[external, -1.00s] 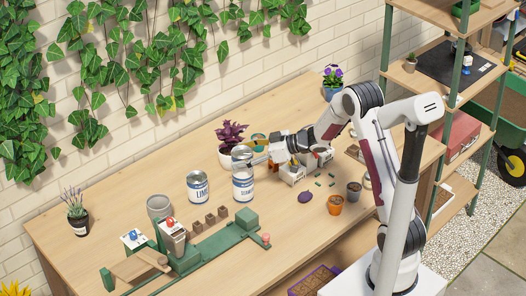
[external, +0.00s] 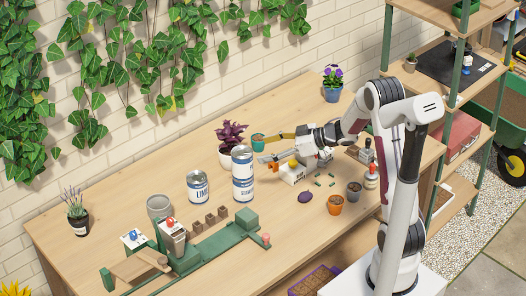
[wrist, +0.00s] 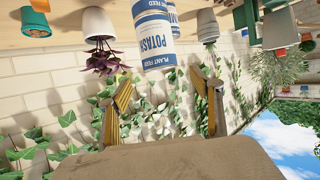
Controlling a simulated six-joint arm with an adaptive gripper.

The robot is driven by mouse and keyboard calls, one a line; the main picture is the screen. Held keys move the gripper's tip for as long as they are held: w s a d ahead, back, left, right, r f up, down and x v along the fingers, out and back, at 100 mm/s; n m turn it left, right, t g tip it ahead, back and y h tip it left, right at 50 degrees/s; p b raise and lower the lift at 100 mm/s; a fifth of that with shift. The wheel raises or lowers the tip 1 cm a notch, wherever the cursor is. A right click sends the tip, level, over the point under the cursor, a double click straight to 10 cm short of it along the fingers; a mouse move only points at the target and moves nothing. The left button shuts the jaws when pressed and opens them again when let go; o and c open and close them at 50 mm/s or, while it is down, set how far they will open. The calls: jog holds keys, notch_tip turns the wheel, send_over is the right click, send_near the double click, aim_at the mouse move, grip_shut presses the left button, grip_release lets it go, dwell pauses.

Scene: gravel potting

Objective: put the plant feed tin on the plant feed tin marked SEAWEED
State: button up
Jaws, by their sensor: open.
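Two white-and-blue plant feed tins stand stacked on the bench in the external view. The upper tin (external: 243,160) rests upright on the lower tin (external: 243,188), roughly in line with it. The lower tin's label is too small to read surely. In the wrist view, which is upside down, a tin reading POTASH (wrist: 152,38) is in front of my gripper (wrist: 165,85). My gripper (external: 268,148) is open and empty, just right of the upper tin and apart from it.
A LIME tin (external: 198,187) stands left of the stack. A purple-leaved plant (external: 230,140) and a teal pot (external: 258,142) are close behind the stack. A green balance-like stand (external: 190,258) lies at the front left.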

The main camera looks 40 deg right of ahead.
jog(key=shift+v, duration=1.45)
jog(key=d+r+m+t+h, duration=0.2)
jog(key=d+r+h, duration=0.2)
jog(key=r+h, duration=0.3)
jog(key=s+d+r+m+g+h, duration=0.2)
jog(key=s+r+m+h, duration=0.1)
jog(key=s+r, duration=0.3)
jog(key=s+a+f+g, duration=0.1)
jog(key=s+a, duration=0.2)
jog(key=s, duration=0.6)
jog(key=s+a+f+m+g+y, duration=0.1)
jog(key=s+a, duration=0.3)
jog(key=s, duration=0.5)
jog(key=s+a+f+m+g+y, duration=0.1)
jog(key=s+a+f+g, duration=0.2)
jog(key=s, duration=0.6)
jog(key=shift+a, duration=0.35)
jog(key=shift+f, duration=0.15)
